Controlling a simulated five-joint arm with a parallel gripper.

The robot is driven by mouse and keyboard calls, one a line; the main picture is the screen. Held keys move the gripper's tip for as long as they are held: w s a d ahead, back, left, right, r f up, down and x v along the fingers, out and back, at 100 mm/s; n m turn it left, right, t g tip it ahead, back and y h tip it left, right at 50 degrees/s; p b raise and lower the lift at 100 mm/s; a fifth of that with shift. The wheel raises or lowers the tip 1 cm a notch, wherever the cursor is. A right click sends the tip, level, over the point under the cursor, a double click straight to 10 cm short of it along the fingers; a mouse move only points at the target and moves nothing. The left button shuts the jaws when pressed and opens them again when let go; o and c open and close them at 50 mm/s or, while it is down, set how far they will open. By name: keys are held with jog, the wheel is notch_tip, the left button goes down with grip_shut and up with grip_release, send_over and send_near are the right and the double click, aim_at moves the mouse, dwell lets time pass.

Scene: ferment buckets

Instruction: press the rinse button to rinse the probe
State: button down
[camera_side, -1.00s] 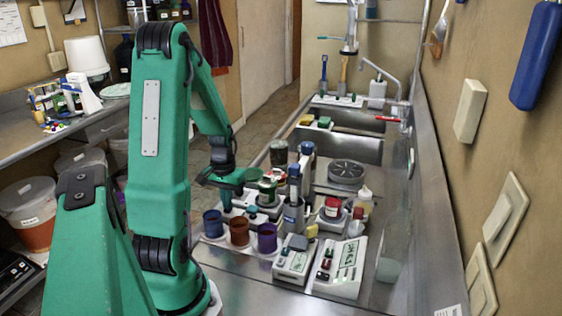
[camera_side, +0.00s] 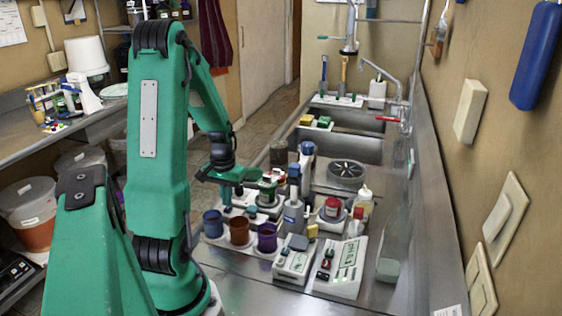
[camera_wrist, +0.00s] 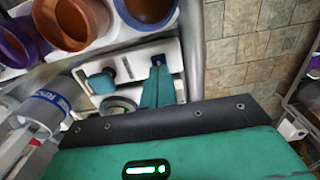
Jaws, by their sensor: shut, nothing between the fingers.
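My gripper (camera_side: 227,203) is shut and empty, pointing down behind the coloured cups in the side view. In the wrist view its teal fingers (camera_wrist: 157,68) reach over a white plate (camera_wrist: 136,55) with a dark slot. A round teal knob or button (camera_wrist: 101,82) stands on that plate, left of the fingers and apart from them in the picture. A grey-white cylinder with a blue band and partly readable lettering (camera_wrist: 40,110) is at the left. I cannot tell which part is the rinse button. The probe is not clearly identifiable. Whether the fingertips touch the plate is unclear.
Blue (camera_side: 213,223), brown (camera_side: 239,231) and purple (camera_side: 267,238) cups stand in front of my gripper. Two white boxes with buttons (camera_side: 294,262) (camera_side: 341,268) sit on the steel counter at right. A squeeze bottle (camera_side: 364,201) and sink basins (camera_side: 345,147) lie beyond.

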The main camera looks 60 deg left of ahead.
jog(key=shift+r, duration=2.15)
